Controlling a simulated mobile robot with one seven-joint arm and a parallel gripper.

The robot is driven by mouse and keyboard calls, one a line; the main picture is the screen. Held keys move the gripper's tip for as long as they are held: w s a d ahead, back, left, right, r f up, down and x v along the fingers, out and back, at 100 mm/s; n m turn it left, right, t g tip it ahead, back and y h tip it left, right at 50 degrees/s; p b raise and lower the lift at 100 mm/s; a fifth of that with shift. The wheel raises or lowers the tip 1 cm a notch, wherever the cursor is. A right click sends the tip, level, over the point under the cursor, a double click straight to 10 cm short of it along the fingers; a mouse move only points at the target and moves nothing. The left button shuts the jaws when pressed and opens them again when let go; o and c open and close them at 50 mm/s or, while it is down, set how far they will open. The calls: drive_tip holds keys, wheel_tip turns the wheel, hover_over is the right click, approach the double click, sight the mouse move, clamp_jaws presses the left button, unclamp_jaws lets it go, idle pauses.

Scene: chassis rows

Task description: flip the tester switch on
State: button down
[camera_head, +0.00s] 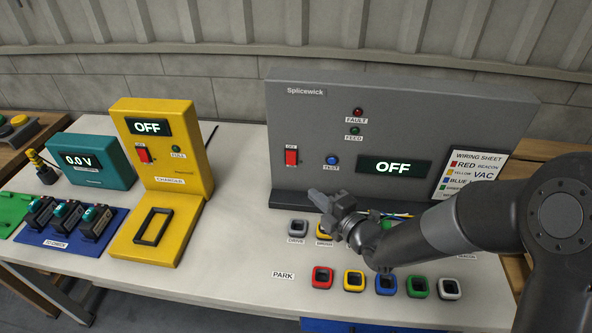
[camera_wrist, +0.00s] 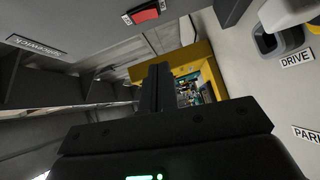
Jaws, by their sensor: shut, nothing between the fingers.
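The grey Splicewick tester panel (camera_head: 400,110) stands upright at the back right of the table, and its display reads OFF. Its red rocker switch (camera_head: 291,157) sits at the panel's left side. In the wrist view the red switch (camera_wrist: 146,13) shows at the top edge, between ON and OFF labels. My gripper (camera_head: 314,195) is shut and empty. It points left in front of the panel, lower than the switch and a little to its right, apart from it. In the wrist view my closed fingers (camera_wrist: 158,72) point towards the yellow charger.
The yellow charger (camera_head: 165,130), also reading OFF, has its own red switch (camera_head: 143,154). A teal meter (camera_head: 95,162) and a blue tray (camera_head: 60,240) are further left. Several coloured sockets (camera_head: 322,278) line the table below my arm. The table between charger and panel is clear.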

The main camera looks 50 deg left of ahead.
approach(288, 164)
drive_tip(key=s+a, duration=0.3)
drive_tip(key=a, duration=0.1)
drive_tip(key=shift+w+a+f, duration=0.1)
drive_tip(key=shift+w+a, duration=0.4)
drive_tip(key=shift+w, duration=0.25)
drive_tip(key=shift+w+a+f, duration=0.1)
drive_tip(key=shift+w+a, duration=0.45)
drive_tip(key=shift+w, duration=0.15)
drive_tip(key=shift+w+a, duration=0.15)
